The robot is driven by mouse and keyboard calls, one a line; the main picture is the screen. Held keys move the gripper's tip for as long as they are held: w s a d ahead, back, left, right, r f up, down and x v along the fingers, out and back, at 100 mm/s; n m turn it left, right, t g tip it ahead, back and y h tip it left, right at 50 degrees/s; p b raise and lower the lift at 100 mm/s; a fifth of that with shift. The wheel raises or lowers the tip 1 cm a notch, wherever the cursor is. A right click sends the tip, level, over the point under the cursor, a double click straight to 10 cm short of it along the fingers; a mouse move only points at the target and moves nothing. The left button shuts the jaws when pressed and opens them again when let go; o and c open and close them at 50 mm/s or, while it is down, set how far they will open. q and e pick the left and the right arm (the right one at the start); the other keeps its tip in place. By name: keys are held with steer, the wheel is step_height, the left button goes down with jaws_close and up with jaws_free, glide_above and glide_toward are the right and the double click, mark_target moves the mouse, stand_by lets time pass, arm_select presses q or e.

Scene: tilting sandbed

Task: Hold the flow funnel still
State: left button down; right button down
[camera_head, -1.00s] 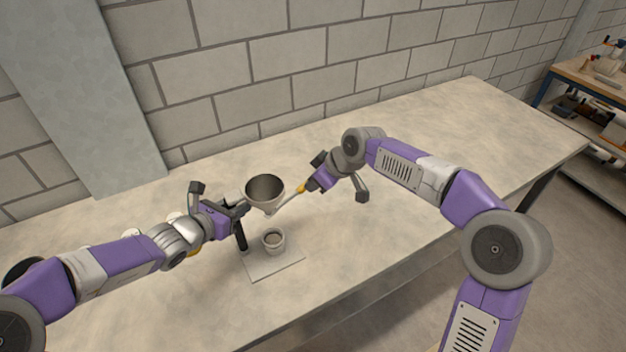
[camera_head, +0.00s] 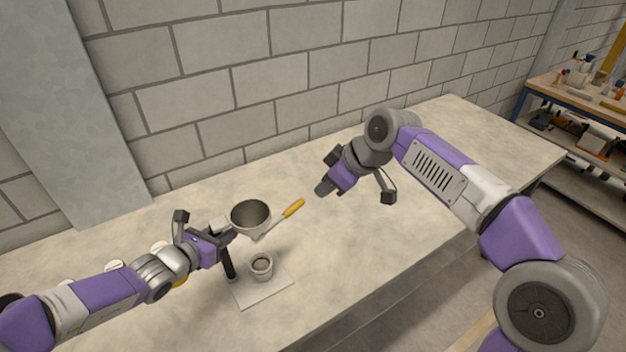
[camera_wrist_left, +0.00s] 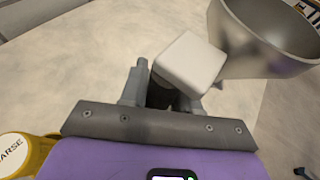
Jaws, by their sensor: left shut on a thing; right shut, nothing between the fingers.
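The flow funnel (camera_head: 251,214) is a grey metal bowl held above the table, its mouth facing up. It also shows in the left wrist view (camera_wrist_left: 268,45), joined to a white block (camera_wrist_left: 189,63). My left gripper (camera_head: 226,231) is shut on the funnel's mount beside the bowl; the exact grip is partly hidden. A tool with a yellow handle (camera_head: 293,208) and a thin grey shaft slants up to the right from the funnel's underside.
A small cup (camera_head: 261,265) with grey contents stands below the funnel on a pale plate (camera_head: 270,291). A dark post (camera_head: 228,264) rises beside it. Jars with white lids (camera_head: 158,247) stand behind my left arm; a yellow one (camera_wrist_left: 14,150) shows in the left wrist view. The table's right side is clear.

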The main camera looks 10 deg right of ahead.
arm_select(q)
steer(key=c, duration=0.7)
jaws_free()
steer(key=shift+c, duration=0.2)
